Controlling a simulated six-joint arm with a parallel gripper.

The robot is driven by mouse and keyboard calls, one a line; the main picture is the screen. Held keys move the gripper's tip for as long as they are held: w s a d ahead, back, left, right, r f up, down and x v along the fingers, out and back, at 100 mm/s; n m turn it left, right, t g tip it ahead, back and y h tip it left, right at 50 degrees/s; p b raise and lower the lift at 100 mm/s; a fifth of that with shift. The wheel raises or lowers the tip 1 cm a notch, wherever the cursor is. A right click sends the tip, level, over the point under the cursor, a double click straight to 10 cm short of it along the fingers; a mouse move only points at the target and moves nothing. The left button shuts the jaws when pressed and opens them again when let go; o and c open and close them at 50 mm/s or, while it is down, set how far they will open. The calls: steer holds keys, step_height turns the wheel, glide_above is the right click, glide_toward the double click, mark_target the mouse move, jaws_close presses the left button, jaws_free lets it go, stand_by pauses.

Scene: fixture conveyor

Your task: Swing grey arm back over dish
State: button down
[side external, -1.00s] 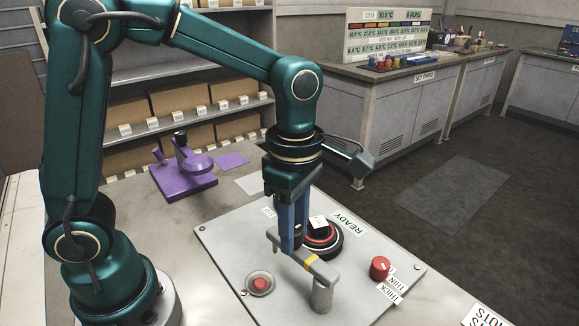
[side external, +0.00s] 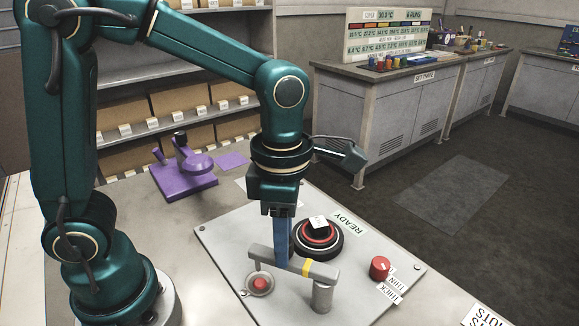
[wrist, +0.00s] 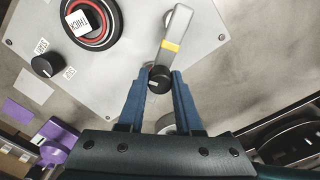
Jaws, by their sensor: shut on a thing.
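The grey arm (side external: 290,262) is a bar with a yellow band, running left from a grey post on the plate. My gripper (side external: 281,258) is shut on the black knob (wrist: 159,84) at the arm's free end, which shows between the blue fingers in the wrist view; the grey arm (wrist: 178,22) runs away from it there. The dish (side external: 301,246) is black with a red ring. It holds a black puck (side external: 318,229) with a white label, reading THICK in the wrist view. The arm's free end is left of the dish, clear of it.
The light plate (side external: 222,238) also carries a red push button (side external: 260,284) near the arm's free end and a red knob (side external: 380,267) at right. A READY label (side external: 349,223) is behind the dish. A purple fixture (side external: 185,175) stands at the back left.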

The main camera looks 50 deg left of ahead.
steer(key=c, duration=0.6)
jaws_free()
steer(key=shift+r, duration=0.1)
steer(key=shift+r, duration=2.5)
